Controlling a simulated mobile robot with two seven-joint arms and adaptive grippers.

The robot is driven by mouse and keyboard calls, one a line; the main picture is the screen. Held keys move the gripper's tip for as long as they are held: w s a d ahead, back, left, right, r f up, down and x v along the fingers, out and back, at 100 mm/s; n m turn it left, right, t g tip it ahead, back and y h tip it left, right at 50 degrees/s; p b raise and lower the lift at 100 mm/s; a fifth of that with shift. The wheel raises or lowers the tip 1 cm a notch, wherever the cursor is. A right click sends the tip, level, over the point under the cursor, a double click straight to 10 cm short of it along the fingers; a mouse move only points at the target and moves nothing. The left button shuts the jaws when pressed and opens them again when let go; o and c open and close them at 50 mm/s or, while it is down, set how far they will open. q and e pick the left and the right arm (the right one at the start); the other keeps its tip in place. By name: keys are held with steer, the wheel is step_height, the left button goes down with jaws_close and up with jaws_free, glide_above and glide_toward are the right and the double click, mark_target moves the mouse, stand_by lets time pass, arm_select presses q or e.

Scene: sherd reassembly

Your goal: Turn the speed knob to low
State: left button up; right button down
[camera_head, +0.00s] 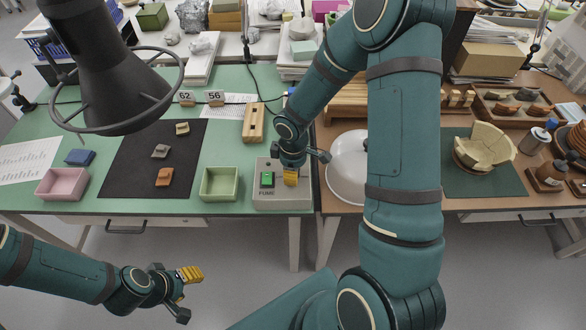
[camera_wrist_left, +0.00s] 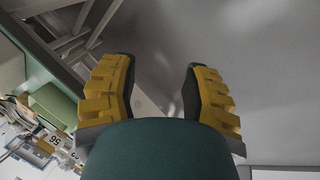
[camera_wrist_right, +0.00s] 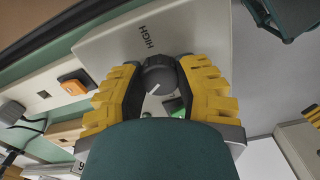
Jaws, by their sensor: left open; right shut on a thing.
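The speed knob (camera_wrist_right: 159,76) is dark and round with a white pointer line, seen in the right wrist view. It sits on a pale grey control box (camera_head: 263,199) marked FUME, at the front edge of the green table. The word HIGH is printed beside the knob; no LOW label is visible. My right gripper (camera_wrist_right: 160,80) has its yellow fingers closed on both sides of the knob; it also shows over the box in the head view (camera_head: 291,177). My left gripper (camera_head: 190,283) is open and empty, low in front of the table; its spread fingers show in the left wrist view (camera_wrist_left: 160,88).
The box also carries a green button (camera_head: 267,179). An orange switch (camera_wrist_right: 77,83) shows in the right wrist view. A black fume hood (camera_head: 115,80) hangs over the table's left.

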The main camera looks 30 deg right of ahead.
steer(key=n+p, duration=0.2)
steer(key=n, duration=0.3)
steer(key=shift+s+n, duration=0.1)
steer(key=shift+n, duration=0.3)
steer(key=n+p, duration=0.2)
steer(key=n, duration=0.3)
steer(key=shift+p, duration=0.4)
steer(key=shift+n, duration=0.3)
steer(key=c, duration=0.8)
jaws_free()
steer(key=shift+c, duration=0.2)
